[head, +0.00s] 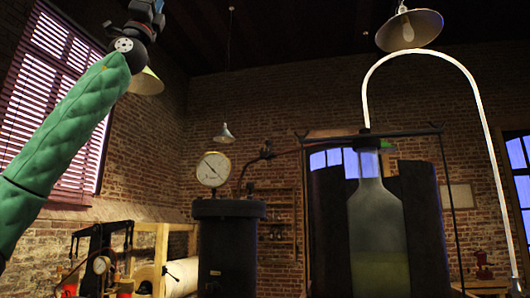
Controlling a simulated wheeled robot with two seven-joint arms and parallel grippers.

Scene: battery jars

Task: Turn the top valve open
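A glass jar (377,225) with yellowish-green liquid in its lower part stands upright between dark, curved panels. A pale curved tube (447,57) rises from its neck and arcs down to the right. A small reddish fitting (267,149), perhaps a valve, sits at the top of a pipe beside the dark tank (229,245); its open or shut state is too small to tell. My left arm, in a green padded sleeve, rises at the left, well apart from the fitting and jar. Its wrist reaches the top edge, and its fingertips are not visible. My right gripper is not visible.
A round pressure gauge (213,169) stands on the tank. A thin dark rod (400,134) crosses above the jar. Hanging lamps (409,30) are overhead. A wooden frame with a pale roll (180,277) stands at lower left. Open air lies between my arm and the tank.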

